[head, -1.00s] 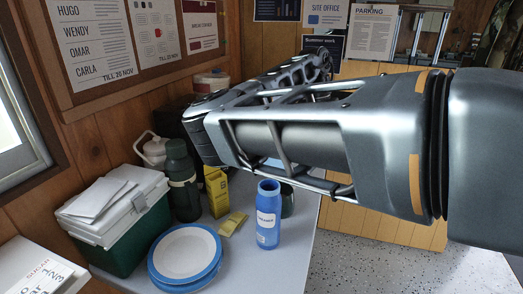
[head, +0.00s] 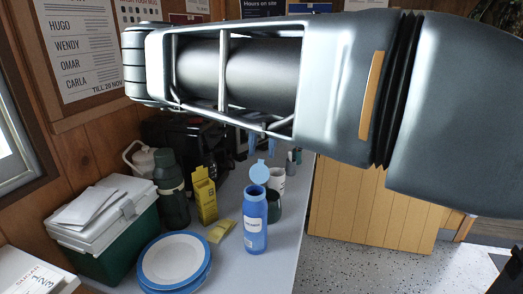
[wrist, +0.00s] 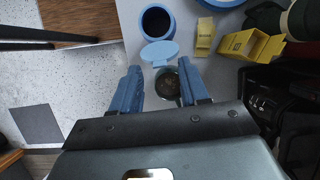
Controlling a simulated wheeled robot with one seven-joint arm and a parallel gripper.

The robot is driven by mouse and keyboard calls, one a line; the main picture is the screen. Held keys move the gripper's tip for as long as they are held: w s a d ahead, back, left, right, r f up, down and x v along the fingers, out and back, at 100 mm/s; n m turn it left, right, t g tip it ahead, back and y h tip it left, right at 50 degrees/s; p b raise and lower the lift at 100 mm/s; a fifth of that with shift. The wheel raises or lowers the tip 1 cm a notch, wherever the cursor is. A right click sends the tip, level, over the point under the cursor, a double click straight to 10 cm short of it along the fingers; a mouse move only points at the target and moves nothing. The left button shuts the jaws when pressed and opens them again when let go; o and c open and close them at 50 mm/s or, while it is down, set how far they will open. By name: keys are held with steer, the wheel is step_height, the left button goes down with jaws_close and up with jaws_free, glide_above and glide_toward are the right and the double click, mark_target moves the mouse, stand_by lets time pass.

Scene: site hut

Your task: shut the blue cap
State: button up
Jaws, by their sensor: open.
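The blue bottle (head: 254,222) stands upright on the grey table, with a white label on its side. Its blue cap (head: 260,172) is swung open and stands up at the far side of the mouth. In the wrist view the bottle (wrist: 145,37) shows its dark open mouth, with the round cap (wrist: 160,54) beside it toward my gripper. My gripper (head: 264,149) is above and beyond the bottle, apart from the cap. In the wrist view its blue fingers (wrist: 160,69) are spread and empty, with the cap just ahead of their tips.
A dark cup (head: 274,206) and white mug (head: 279,178) stand close behind the bottle. A yellow carton (head: 204,198), green flask (head: 171,190), blue-rimmed plates (head: 174,260) and green cool box (head: 113,250) crowd the left. The table's right edge is near the bottle.

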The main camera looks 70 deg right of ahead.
steer(key=shift+a+f, duration=0.25)
steer(key=shift+f, duration=0.4)
jaws_close()
